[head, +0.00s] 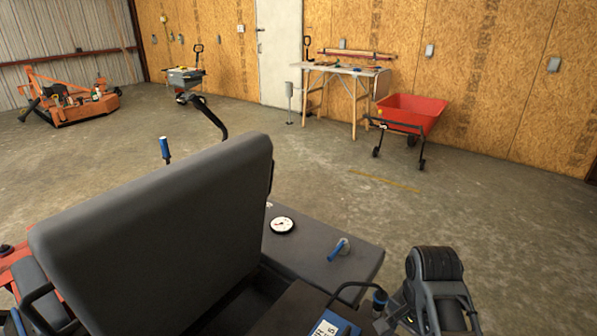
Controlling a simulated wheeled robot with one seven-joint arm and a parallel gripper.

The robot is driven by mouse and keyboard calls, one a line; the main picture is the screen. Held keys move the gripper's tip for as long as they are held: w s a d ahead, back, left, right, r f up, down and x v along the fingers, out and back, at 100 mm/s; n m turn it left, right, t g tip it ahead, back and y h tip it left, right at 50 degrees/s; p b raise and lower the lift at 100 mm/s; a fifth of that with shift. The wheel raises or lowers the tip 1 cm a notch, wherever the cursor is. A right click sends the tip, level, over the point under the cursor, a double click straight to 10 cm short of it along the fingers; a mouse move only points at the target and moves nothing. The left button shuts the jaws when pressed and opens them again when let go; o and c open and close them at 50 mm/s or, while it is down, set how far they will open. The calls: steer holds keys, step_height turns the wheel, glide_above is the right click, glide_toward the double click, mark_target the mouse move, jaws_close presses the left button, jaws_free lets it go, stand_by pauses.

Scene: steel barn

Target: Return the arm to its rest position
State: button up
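A dark grey, rounded arm part (436,287), which looks like mine, shows at the bottom right edge of the head view. It stands beside the right side of a seated machine. No gripper fingers can be made out, and the lower part of the arm is cut off by the frame. I see nothing held.
The machine's dark seat (150,235) fills the lower left. Its grey side panel (318,252) carries a round white gauge (282,225) and a blue-handled lever (338,249). A red wheelbarrow (410,112), a worktable (342,69) and an orange implement (75,103) stand farther back. Concrete floor between is clear.

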steer(key=s+d+f+n+t+h, duration=0.1)
steer(key=s+d+f+n+t, duration=0.25)
steer(key=s+f, duration=0.55)
steer(key=s+d+r+n+t, duration=0.1)
steer(key=s+r+n+t, duration=0.15)
steer(key=s, duration=0.75)
steer(key=s+a+r+n+t, duration=0.2)
steer(key=s+r+t, duration=0.2)
steer(key=s+r, duration=0.5)
steer(key=s+a+r+n+t+y, duration=0.1)
steer(key=s+r+t, duration=0.3)
steer(key=s+r, duration=0.6)
step_height(320, 180, up, 5)
steer(key=shift+s+a+r+n+t, duration=0.15)
steer(key=shift+a+n+t, duration=0.25)
steer(key=shift+a+n, duration=0.35)
steer(key=shift+a, duration=0.1)
